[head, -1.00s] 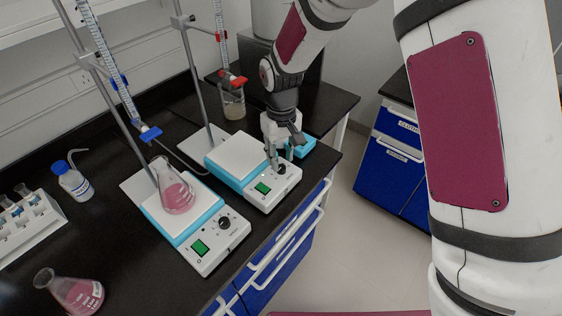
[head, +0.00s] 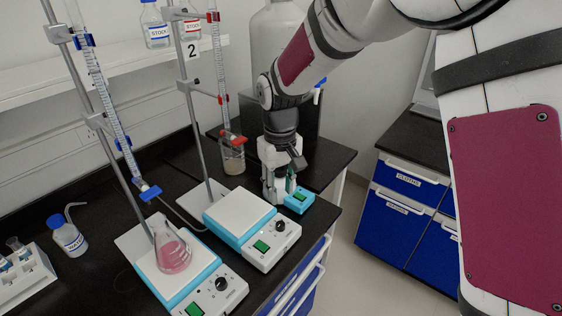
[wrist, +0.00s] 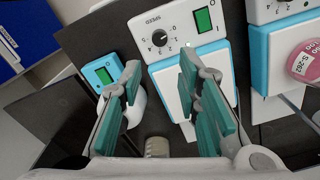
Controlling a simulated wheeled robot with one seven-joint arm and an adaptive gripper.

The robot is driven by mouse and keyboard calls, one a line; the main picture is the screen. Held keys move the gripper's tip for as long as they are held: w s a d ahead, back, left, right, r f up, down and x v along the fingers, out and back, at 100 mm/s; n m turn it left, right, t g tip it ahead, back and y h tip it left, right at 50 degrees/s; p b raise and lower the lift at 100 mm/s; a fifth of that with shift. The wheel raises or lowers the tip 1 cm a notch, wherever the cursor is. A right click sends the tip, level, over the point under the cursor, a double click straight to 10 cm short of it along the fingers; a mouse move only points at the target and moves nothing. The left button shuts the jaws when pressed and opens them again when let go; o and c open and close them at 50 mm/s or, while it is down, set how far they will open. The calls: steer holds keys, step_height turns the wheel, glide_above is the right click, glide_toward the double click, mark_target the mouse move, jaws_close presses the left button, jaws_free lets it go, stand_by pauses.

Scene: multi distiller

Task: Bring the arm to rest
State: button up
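My gripper (head: 281,192) is at the right side of the rear hotplate stirrer (head: 240,213), close to a small blue box with a green switch (head: 299,200). In the wrist view my gripper (wrist: 160,72) has its two teal-padded fingers apart, with nothing between them. The stirrer's control panel with its speed knob (wrist: 159,38) and green switch (wrist: 204,20) lies beyond the fingertips. My arm reaches in from the upper right in the head view.
A front stirrer (head: 205,290) holds a flask of pink liquid (head: 172,252). Burettes on stands (head: 187,100) rise behind the stirrers. A beaker (head: 232,158) stands at the back, a wash bottle (head: 68,237) at the left. Floor to the right of the bench is clear.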

steer(key=s+d+r+m+t, duration=0.2)
steer(key=s+d+r, duration=0.6)
steer(key=d+r, duration=0.45)
steer(key=s+d+r+m+t, duration=0.1)
steer(key=s+d, duration=0.3)
steer(key=s, duration=0.4)
steer(key=s+d+r+m+t, duration=0.2)
steer(key=s+d+r+m, duration=0.1)
steer(key=s, duration=0.5)
steer(key=shift+s+d+r, duration=0.3)
steer(key=shift+d+r, duration=0.1)
steer(key=shift+r, duration=0.25)
